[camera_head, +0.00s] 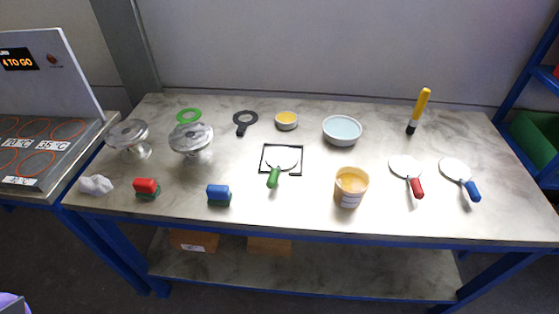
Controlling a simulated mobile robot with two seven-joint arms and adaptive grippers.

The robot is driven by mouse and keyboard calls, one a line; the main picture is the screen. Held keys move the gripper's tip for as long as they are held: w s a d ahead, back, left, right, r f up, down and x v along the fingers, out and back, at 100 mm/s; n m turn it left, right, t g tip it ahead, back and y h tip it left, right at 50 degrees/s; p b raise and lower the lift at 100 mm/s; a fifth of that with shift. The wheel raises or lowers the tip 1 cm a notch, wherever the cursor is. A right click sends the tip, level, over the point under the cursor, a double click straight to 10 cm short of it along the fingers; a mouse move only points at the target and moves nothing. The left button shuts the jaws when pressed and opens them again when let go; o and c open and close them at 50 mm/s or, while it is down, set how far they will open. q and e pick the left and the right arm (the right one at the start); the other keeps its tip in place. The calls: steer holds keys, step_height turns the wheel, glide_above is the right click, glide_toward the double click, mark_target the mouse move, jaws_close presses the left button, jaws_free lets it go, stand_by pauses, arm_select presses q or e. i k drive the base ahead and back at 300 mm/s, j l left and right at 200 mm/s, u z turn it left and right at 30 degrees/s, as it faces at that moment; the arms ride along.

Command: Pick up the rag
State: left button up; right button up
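A crumpled white rag (96,185) lies on the workbench (300,220) at its front left corner. It is left of a red-handled brush (147,187). Neither of my grippers is in the head view, so I cannot see whether they are open or shut.
A blue-handled brush (218,194), a tub of yellow paste (351,187), bowls (342,130) and round-bladed tools (406,170) lie further right. A heating station (40,180) adjoins the bench at left. The bench's front right is clear.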

mark_target(97, 186)
steer(key=u, duration=1.55)
steer(key=z, duration=1)
steer(key=j+z, duration=0.2)
steer(key=j, duration=0.25)
steer(key=k+j+z, duration=0.15)
steer(key=j, duration=0.25)
steer(key=i, duration=0.05)
